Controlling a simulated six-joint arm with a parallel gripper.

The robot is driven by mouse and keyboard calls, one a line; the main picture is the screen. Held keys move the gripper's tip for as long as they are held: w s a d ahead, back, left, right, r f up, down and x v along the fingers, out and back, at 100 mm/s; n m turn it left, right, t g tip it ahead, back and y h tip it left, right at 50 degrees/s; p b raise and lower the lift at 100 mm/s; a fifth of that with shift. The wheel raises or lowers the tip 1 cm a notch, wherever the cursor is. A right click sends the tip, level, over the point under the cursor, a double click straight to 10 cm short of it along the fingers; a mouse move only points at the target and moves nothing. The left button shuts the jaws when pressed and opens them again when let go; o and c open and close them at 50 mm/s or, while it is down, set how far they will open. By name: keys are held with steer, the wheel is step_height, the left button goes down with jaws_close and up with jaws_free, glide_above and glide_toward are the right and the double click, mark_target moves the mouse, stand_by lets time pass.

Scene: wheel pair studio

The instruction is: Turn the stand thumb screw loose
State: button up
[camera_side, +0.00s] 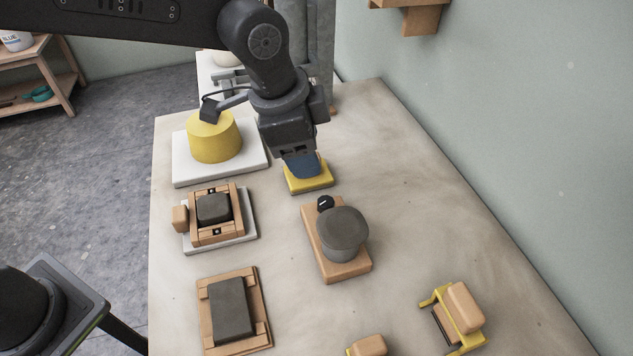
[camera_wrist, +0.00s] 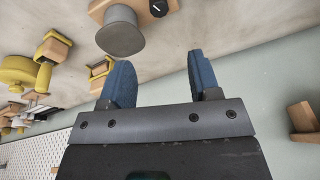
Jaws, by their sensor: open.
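The stand is a wooden block (camera_side: 352,270) with a grey round piece (camera_side: 343,226) on it. The thumb screw, a small black knob (camera_side: 325,203) with a white line, sits at the block's far end. In the wrist view the knob (camera_wrist: 158,8) is at the top edge, beside the grey round piece (camera_wrist: 120,32). My gripper (camera_side: 303,168) is behind the stand in the side view, apart from the knob. In the wrist view its two blue fingers (camera_wrist: 159,62) are spread with nothing between them.
A yellow block (camera_side: 311,184) lies just below my gripper. A yellow cylinder (camera_side: 215,138) on a white slab is to the left. Wooden fixtures with dark pads (camera_side: 213,207) (camera_side: 231,308) stand left of the stand. A yellow-framed piece (camera_side: 456,316) is at the front right. The table right of the stand is clear.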

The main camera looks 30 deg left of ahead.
mark_target(326, 201)
steer(key=w+f+m+g, duration=0.1)
steer(key=f+m, duration=0.2)
steer(key=f, duration=0.1)
steer(key=w+d+f+m+y, duration=0.1)
steer(key=f+m, duration=0.3)
steer(key=w+d+f+m+g+y, duration=0.1)
steer(key=f+m, duration=0.3)
steer(key=f, duration=0.1)
steer(key=shift+d+f+g, duration=0.1)
steer(key=shift+g, duration=0.2)
steer(key=c, duration=0.9)
steer(key=shift+c, duration=0.2)
